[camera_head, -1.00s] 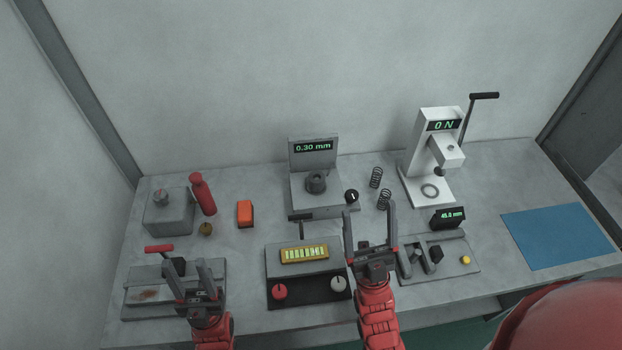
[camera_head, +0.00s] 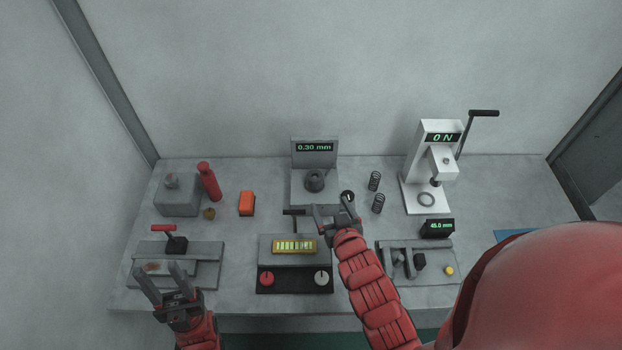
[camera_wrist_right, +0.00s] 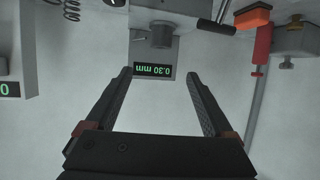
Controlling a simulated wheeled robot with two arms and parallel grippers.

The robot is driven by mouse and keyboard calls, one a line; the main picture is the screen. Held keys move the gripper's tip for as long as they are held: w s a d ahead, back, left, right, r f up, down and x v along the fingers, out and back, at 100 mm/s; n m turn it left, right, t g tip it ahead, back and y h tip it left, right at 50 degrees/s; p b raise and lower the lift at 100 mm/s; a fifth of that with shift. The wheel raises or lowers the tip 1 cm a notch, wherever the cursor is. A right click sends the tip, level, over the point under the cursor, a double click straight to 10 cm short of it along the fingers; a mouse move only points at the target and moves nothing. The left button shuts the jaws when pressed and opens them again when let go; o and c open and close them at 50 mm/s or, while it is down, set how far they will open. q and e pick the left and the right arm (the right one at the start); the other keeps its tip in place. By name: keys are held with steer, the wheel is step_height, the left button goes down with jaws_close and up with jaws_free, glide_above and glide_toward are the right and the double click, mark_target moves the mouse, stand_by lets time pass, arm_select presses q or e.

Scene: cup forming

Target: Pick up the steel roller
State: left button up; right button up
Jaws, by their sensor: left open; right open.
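I cannot tell for certain which thing is the steel roller. A grey bar with a dark end (camera_head: 294,212) lies behind the yellow-lit panel in the head view and may be it. A bar also shows at the top of the right wrist view (camera_wrist_right: 205,24). My right gripper (camera_head: 331,205) is open, over the bar's right part in the head view and partly hiding it. Its open jaws (camera_wrist_right: 158,74) are empty in the wrist view. My left gripper (camera_head: 156,270) is open and empty at the front left, by the fixture with the red handle (camera_head: 170,228).
The gauge stand (camera_head: 315,150) reading 0.30 mm stands behind my right gripper, with two springs (camera_head: 375,181) to its right. The white press (camera_head: 415,170) is further right. Bench between orange block and bottle is narrow.

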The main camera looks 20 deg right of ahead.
steer(key=b, duration=1.1)
glide_toward(314, 173)
steer(key=shift+w+d+f, duration=0.2)
steer(key=shift+w+f, duration=0.15)
steer(key=shift+f, duration=0.4)
steer(key=shift+w, duration=0.95)
steer(key=shift+w+f, duration=0.1)
steer(key=shift+w, duration=0.15)
steer(key=shift+w+p, duration=0.35)
steer(key=shift+p, duration=0.05)
steer(key=p+x, duration=0.1)
steer(key=x, duration=0.2)
steer(key=shift+f, duration=0.15)
steer(key=shift+x, duration=0.75)
jaws_close()
